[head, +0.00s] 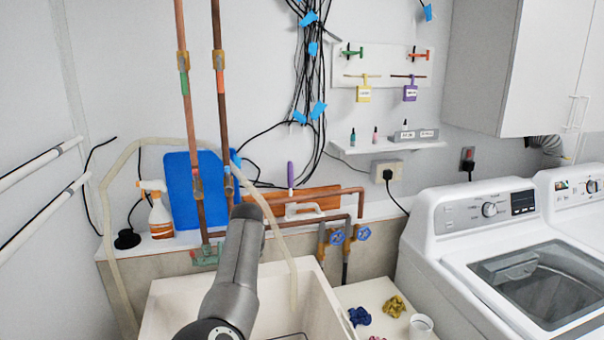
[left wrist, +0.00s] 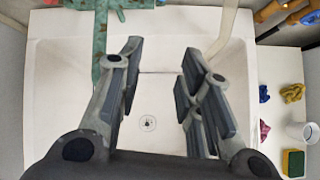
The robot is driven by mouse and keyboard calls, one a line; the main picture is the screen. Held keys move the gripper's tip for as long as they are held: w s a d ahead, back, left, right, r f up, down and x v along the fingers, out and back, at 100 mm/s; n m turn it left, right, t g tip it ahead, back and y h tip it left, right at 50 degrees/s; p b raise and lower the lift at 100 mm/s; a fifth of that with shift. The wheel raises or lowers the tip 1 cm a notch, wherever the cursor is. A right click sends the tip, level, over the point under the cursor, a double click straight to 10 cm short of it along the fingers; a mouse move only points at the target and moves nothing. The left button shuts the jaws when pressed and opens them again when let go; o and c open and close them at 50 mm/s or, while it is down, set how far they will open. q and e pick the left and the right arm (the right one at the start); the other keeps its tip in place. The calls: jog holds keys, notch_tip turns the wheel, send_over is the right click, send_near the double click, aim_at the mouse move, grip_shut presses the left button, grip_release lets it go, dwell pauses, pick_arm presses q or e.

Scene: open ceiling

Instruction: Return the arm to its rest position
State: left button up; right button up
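My left gripper (left wrist: 161,52) is open in the left wrist view. Its two fingers are spread apart with nothing between them. It is over the white sink (left wrist: 60,80), whose round drain (left wrist: 148,124) shows between the fingers. In the head view one dark grey arm of mine (head: 234,275) reaches up from the bottom centre, in front of the sink (head: 175,300). No gripper fingers can be made out there. My right gripper is in neither view.
Copper pipes (head: 191,110) and a pale hose (head: 108,215) run close behind the sink. A spray bottle (head: 160,212) and blue board (head: 182,190) stand on the back ledge. Cloths (head: 360,316) and a white cup (head: 421,326) lie right of the sink. A washing machine (head: 480,225) stands farther right.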

pick_arm(q)
jog(key=a+f+t+y, duration=0.15)
jog(key=a+y, duration=0.35)
jog(key=a, duration=1.1)
jog(key=s+a+r+m+t+y, duration=0.3)
jog(key=s+a+r+m+t, duration=0.1)
jog(key=s+a+m+t, duration=0.35)
jog(key=s+d+f+m+g+h, duration=0.2)
jog(key=s+d+f+m+h, duration=0.65)
jog(key=m, duration=0.45)
jog(key=s+d+f+m+g+h, duration=0.3)
jog(key=s+d+f+m+h, duration=0.3)
jog(key=s+d+m, duration=0.45)
jog(key=s+a+f+m+g+y, duration=0.15)
jog(key=s+f+m+g, duration=0.25)
jog(key=s, duration=1)
jog(key=s+f+m+g+y, duration=0.3)
jog(key=s+f+m+g, duration=0.1)
jog(key=s, duration=1)
notch_tip(320, 180, down, 27)
jog(key=s+g+b, duration=0.2)
jog(key=s+a+f+g+b, duration=0.1)
jog(key=s+a+f, duration=0.2)
jog(key=s+f, duration=1.4)
jog(key=shift+f, duration=0.75)
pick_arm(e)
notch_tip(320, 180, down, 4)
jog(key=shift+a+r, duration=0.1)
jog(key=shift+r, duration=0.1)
